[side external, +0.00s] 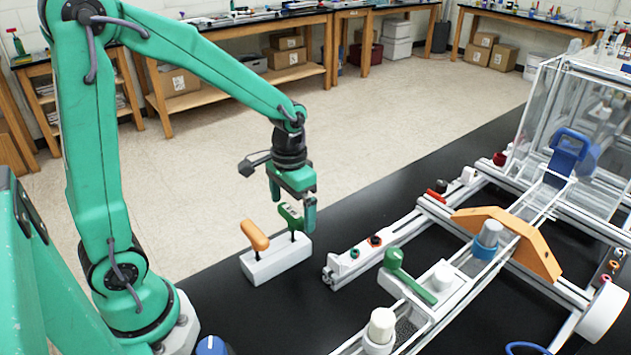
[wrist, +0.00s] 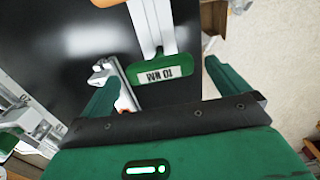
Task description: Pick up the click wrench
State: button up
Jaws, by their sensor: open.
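The click wrench looks to be the green T-handled tool (side external: 289,215) standing in a white block holder (side external: 277,262). In the wrist view its green handle (wrist: 150,71) carries a white label that seems to read "10 NM". My gripper (side external: 293,205) is open right at this handle. In the wrist view the handle lies in the gap between my two green fingers (wrist: 161,72). I cannot tell whether the fingers touch it. The tool's lower shaft goes down into the holder.
An orange-handled tool (side external: 255,236) stands in the same holder, close to the left. An aluminium rail frame (side external: 345,262) with fittings lies to the right, with another green handle (side external: 395,262) on it. The black tabletop (side external: 225,315) is bare before the holder.

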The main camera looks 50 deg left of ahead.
aim_at(293, 233)
jog(key=shift+f, duration=2.35)
jog(key=c, duration=1)
